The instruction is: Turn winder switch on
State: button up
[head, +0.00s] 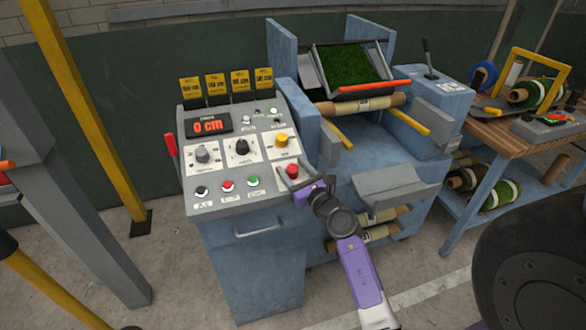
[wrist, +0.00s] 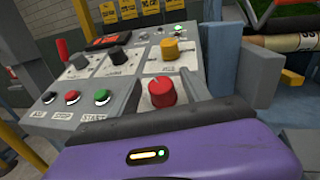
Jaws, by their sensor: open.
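The grey control panel (head: 225,160) on a blue cabinet carries several knobs, buttons and a display reading "0 cm". No label clearly reads "winder". A red rotary knob (head: 292,171) sits at the panel's lower right, on a raised grey block. It shows large in the wrist view (wrist: 161,92), with a light pointer mark on its top. A yellow knob (head: 281,140) and two dark knobs, left (head: 202,155) and middle (head: 242,147), sit further up. My gripper (head: 306,188) is open, close beside the red knob on its near side.
Red (head: 227,184) and green (head: 253,181) buttons line the lower panel. A red lever (head: 171,145) stands at its left edge. The blue winding machine with a turf roll (head: 350,65) stands to the right, beside a wooden bench (head: 500,135). A yellow post (head: 90,110) rises at left.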

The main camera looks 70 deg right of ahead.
grip_shut()
